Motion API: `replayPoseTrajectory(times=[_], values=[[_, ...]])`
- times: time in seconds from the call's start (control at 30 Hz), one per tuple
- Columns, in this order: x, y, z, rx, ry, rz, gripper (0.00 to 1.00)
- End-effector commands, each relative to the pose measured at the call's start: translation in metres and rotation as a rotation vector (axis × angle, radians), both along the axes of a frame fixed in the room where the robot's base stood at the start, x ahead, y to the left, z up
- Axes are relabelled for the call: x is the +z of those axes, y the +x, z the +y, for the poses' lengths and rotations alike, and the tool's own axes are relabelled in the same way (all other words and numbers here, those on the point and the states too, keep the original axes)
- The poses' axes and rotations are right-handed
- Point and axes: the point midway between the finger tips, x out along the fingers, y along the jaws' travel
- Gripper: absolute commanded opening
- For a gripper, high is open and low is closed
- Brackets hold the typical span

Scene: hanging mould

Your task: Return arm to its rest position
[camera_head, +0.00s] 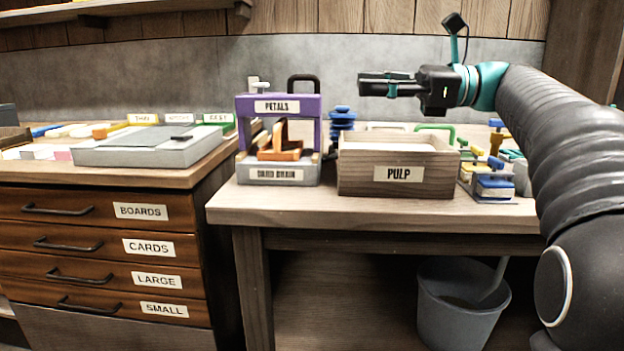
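My gripper (390,85) is at the end of my arm, which comes in from the right side of the view. It points left, raised in the air above the pulp box and in front of the grey wall. Nothing shows between its fingers. The fingers are seen from the side and look close together, so their opening is hard to judge. A wooden box labelled PULP (395,172) stands on the table below the gripper, apart from it.
A purple frame labelled PETALS (278,105) stands on the wooden table (330,208), with an orange piece (280,150) in it. Several clamped items (495,185) crowd the table's right. A drawer cabinet (110,250) is left. A bucket (462,305) stands under the table.

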Motion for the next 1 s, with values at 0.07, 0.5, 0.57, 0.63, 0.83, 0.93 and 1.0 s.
replayPoseTrajectory(times=[0.07, 0.5, 0.57, 0.63, 0.83, 0.93, 1.0], values=[[-0.003, -0.003, 0.007, -0.012, -0.026, -0.013, 0.38], [-0.054, -0.027, 0.040, -0.094, -0.280, -0.152, 0.38], [-0.066, -0.033, 0.044, -0.104, -0.339, -0.186, 0.38], [-0.083, -0.043, 0.047, -0.112, -0.421, -0.236, 0.38], [-0.155, -0.092, 0.045, -0.065, -0.775, -0.472, 0.38], [-0.196, -0.122, 0.032, 0.018, -0.976, -0.626, 0.38], [-0.223, -0.143, 0.020, 0.099, -1.114, -0.741, 0.38]])
